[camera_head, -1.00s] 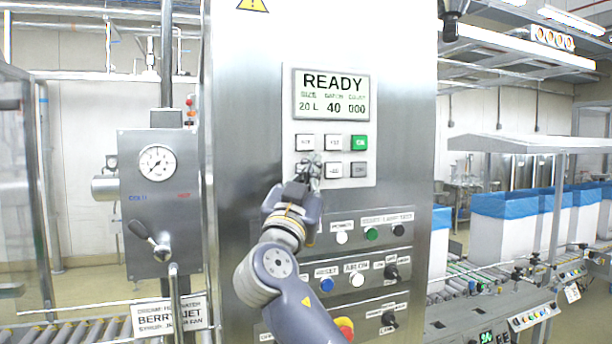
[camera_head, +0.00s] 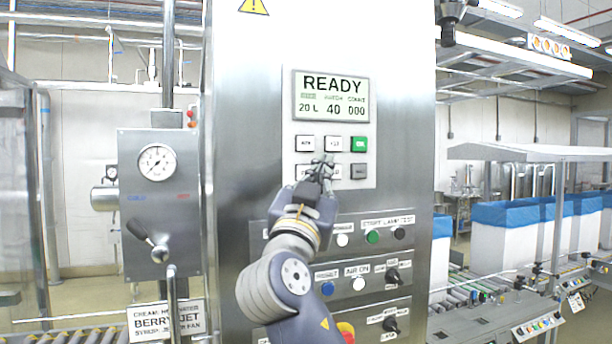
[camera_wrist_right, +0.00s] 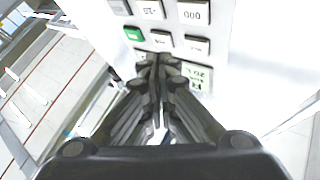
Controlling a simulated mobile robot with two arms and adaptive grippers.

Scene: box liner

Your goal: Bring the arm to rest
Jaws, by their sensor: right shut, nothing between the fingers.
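My right gripper (camera_head: 322,166) is raised in front of the keypad of the steel control panel (camera_head: 240,110). Its fingers are shut with nothing between them. In the head view it covers part of the lower row of keys. In the right wrist view the shut fingers (camera_wrist_right: 160,62) point at the keypad, close to its keys; whether they touch is hard to tell. A green key (camera_head: 359,144) shows right of the fingers, and also in the right wrist view (camera_wrist_right: 133,34). The screen (camera_head: 331,95) reads READY, 20 L, 40, 000. My left gripper is not in view.
Below the keypad are rows of buttons and knobs, with a red and yellow button (camera_head: 346,331) beside my arm. A gauge box (camera_head: 160,205) with a lever stands left. Blue-lined white boxes (camera_head: 500,240) stand on a conveyor at right.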

